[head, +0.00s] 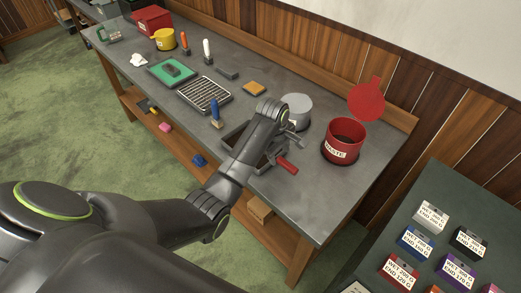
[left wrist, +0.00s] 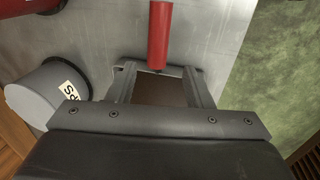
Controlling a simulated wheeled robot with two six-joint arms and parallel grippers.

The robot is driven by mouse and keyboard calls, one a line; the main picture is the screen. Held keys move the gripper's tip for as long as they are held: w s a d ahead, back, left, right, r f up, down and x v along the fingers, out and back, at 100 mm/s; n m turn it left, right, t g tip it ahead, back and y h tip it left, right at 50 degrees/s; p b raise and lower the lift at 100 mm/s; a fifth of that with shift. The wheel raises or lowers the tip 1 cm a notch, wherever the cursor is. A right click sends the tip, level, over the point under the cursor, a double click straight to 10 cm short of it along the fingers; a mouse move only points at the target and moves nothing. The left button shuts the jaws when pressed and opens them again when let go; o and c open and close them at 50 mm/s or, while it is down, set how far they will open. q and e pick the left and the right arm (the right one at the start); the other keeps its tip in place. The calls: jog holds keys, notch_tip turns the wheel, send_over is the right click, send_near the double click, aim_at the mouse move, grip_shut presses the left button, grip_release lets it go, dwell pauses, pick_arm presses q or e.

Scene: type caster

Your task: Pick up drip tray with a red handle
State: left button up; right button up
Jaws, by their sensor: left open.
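The drip tray (head: 231,138) is a dark grey, shallow tray near the front of the workbench, largely hidden behind my left arm in the head view. Its red handle (head: 287,166) sticks out toward the bench's front right. In the left wrist view the red handle (left wrist: 159,35) points up the picture, and the tray's rim and brownish inside show below it. My left gripper (head: 291,138) is open over the tray; in the wrist view its fingers (left wrist: 160,88) are apart, with the handle beyond them and not between them. My right gripper is not in view.
A grey can (head: 297,105) stands close behind my gripper. A red waste bin (head: 342,146) is to the right. A blue-handled brush (head: 215,113), a slotted grey tray (head: 204,94) and a green mat (head: 158,74) lie left. The bench's right front is clear.

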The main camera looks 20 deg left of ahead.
aim_at(283, 161)
pick_arm(q)
jog(key=shift+w+d+f+p, duration=0.15)
jog(key=shift+d+f+p, duration=0.1)
jog(key=shift+f, duration=0.55)
jog(key=shift+w+d+f+p, duration=0.15)
jog(key=shift+d+f+p, duration=0.1)
jog(key=shift+f, duration=0.6)
jog(key=shift+w+d+f+p, duration=0.15)
jog(key=shift+d+f, duration=0.1)
jog(key=shift+f, duration=0.55)
jog(key=shift+w+f, duration=0.15)
jog(key=shift+f, duration=0.4)
grip_shut()
